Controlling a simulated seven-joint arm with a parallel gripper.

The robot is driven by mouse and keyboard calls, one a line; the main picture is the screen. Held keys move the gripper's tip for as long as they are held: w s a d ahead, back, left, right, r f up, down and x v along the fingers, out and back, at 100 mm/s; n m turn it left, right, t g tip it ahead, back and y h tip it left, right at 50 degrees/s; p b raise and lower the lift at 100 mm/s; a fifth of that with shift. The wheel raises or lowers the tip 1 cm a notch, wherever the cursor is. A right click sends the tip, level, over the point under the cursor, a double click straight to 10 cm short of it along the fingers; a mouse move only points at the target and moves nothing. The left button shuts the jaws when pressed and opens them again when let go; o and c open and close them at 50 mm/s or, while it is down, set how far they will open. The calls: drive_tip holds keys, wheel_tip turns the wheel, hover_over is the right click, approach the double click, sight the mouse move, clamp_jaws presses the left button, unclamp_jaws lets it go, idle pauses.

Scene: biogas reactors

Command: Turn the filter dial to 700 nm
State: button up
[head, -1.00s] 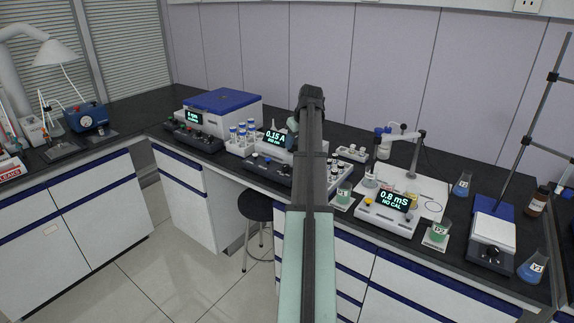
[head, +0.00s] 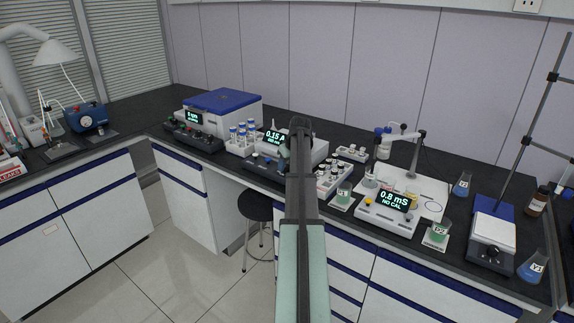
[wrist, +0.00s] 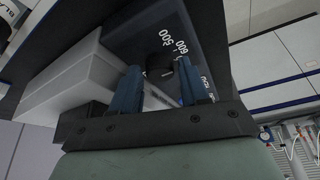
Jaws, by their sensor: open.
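The photometer (head: 310,150) stands mid-bench, its display (head: 275,137) reading 0.15 A with a smaller line too small to read for sure. In the wrist view its dark sloped panel (wrist: 207,42) carries white marks "500" and "600", with another mark partly hidden beside the right finger. The black filter dial (wrist: 160,72) shows between the two blue fingers of my gripper (wrist: 158,66). The gripper is open, with a finger on either side of the dial; I cannot tell whether they touch it. The dial's pointer is not clear. In the head view my arm hides the dial.
A rack of blue-capped vials (head: 242,133) stands left of the photometer. A tray of small vials (head: 333,175) and a green beaker (head: 344,194) stand close to the right of my arm. The conductivity meter (head: 388,212) is further right. A stool (head: 256,207) is below.

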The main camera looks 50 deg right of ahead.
drive_tip(key=shift+c, duration=0.3)
drive_tip(key=c, duration=0.7)
drive_tip(key=shift+m, duration=0.4)
drive_tip(key=m, duration=0.2)
drive_tip(key=m+g+h, duration=0.1)
drive_tip(key=shift+w+a+m+h, duration=0.1)
drive_tip(key=shift+a+m+h, duration=0.05)
drive_tip(key=shift+m+h, duration=0.2)
drive_tip(key=shift+w+m+g+h, duration=0.1)
drive_tip(key=shift+m+g+h, duration=0.2)
drive_tip(key=shift+m, duration=0.85)
drive_tip(key=shift+m+g+h, duration=0.15)
drive_tip(key=shift+m+g, duration=0.15)
drive_tip(key=shift+m, duration=0.8)
drive_tip(key=o, duration=0.8)
drive_tip(key=shift+c, duration=0.2)
